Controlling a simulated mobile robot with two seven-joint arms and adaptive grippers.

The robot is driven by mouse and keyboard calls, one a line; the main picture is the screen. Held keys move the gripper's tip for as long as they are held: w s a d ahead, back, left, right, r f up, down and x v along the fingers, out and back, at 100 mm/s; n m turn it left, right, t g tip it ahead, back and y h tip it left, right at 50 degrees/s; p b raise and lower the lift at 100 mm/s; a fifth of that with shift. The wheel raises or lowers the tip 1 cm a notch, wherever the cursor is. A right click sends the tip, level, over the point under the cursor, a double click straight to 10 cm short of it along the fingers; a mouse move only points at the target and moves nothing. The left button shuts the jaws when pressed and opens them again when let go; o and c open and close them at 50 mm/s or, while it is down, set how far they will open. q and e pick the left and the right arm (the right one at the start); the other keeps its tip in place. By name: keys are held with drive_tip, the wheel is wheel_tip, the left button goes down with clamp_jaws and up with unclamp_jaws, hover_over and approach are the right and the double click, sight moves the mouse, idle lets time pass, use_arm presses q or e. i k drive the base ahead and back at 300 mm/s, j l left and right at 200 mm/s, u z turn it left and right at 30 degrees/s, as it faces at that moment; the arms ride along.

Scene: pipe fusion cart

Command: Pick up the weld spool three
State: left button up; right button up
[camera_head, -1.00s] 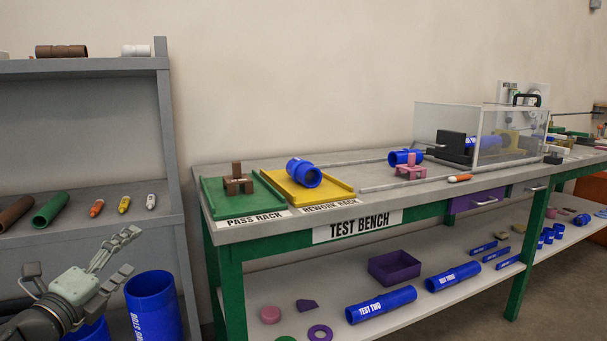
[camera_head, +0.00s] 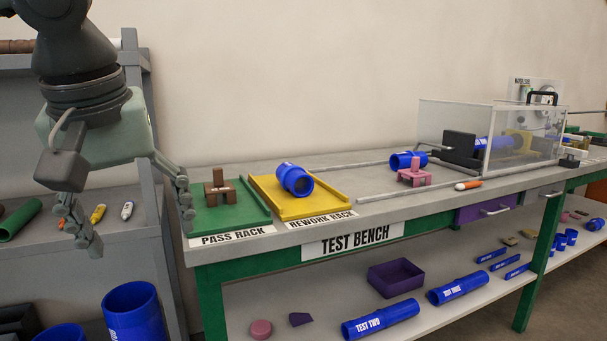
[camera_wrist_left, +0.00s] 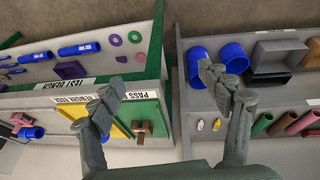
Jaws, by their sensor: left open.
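A short blue pipe spool (camera_head: 295,179) with a raised collar lies tilted on the yellow rework rack (camera_head: 327,207). Another blue spool (camera_head: 405,160) lies further back on the bench by a pink cradle (camera_head: 413,175). I cannot read on either one whether it is weld spool three. My left gripper (camera_head: 135,225) is open and empty, fingers pointing down, left of the green pass rack (camera_head: 240,210). In the left wrist view its spread fingers (camera_wrist_left: 160,88) have nothing between them, and the rework rack (camera_wrist_left: 72,111) is to their left. My right gripper is out of view.
A brown block stand (camera_head: 221,188) sits on the pass rack. A clear-walled test box (camera_head: 525,140) stands at the bench's right. Labelled blue pipes (camera_head: 381,320) lie on the lower shelf. Grey shelving (camera_head: 160,225) stands left of the bench, close to my left arm.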

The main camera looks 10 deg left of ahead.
sight(293, 178)
drive_tip(key=i+l, duration=0.2)
drive_tip(key=i, duration=0.35)
drive_tip(key=i+l, duration=0.2)
drive_tip(key=i, duration=0.3)
drive_tip(key=i+l, duration=0.2)
drive_tip(key=i, duration=0.35)
